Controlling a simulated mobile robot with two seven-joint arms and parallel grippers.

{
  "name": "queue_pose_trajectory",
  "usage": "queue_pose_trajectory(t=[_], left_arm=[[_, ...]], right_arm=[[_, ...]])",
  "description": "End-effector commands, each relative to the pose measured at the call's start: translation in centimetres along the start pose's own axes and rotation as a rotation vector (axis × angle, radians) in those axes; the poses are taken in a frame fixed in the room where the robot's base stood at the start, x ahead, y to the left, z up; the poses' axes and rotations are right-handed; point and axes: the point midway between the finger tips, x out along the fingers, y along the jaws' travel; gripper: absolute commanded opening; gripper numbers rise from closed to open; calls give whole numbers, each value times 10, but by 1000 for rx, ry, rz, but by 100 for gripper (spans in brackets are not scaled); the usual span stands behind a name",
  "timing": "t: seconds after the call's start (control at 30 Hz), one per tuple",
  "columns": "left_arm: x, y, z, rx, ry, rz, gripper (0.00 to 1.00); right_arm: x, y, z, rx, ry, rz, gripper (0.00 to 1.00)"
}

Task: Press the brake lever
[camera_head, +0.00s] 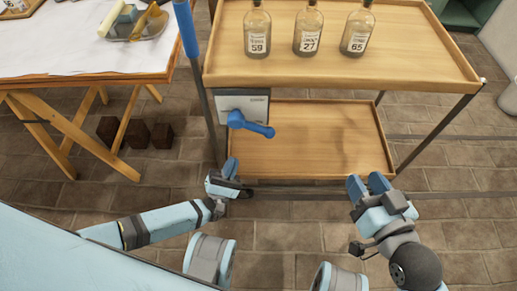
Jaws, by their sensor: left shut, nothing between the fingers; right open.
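A blue brake lever (251,124) sticks out from a grey and white plate (243,103) on the left front of a two-shelf wooden cart (340,67). The lever slopes slightly down to the right. My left gripper (230,167) is shut and empty, below the lever and apart from it, near the cart's lower left corner. My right gripper (368,184) is open and empty, in front of the lower shelf's right part. Nothing hides the lever.
Three labelled bottles (308,30) stand on the cart's top shelf. The lower shelf (310,140) is bare. A blue handle (186,28) rises at the cart's left. A wooden trestle table (75,55) stands at left, with dark blocks (136,133) beneath. Tiled floor is open at right.

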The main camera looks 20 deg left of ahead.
Motion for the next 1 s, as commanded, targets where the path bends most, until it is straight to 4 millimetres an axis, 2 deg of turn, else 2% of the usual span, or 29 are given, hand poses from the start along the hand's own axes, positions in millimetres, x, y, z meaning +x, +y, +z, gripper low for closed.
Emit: queue_pose_trajectory(t=[0.03, 0.1, 0.33, 0.77, 0.87, 1.0], left_arm=[[-17, -12, -12, -1, -1, 1, 0], [-26, -18, -17, -1, -1, 2, 0], [-38, -26, -26, -2, -2, 3, 0], [-37, -26, -26, -2, -2, 2, 0], [-31, -26, -26, -3, -2, 3, 0], [-10, -26, -26, -3, -5, 4, 0]], right_arm=[[3, 0, 14, 1, 15, -14, 43], [2, -3, 15, 3, 30, -29, 43], [1, -9, 14, 6, 59, -57, 43], [0, -10, 11, 7, 62, -61, 43], [0, -10, 12, 4, 63, -60, 43], [1, -8, 12, -5, 68, -59, 43]])
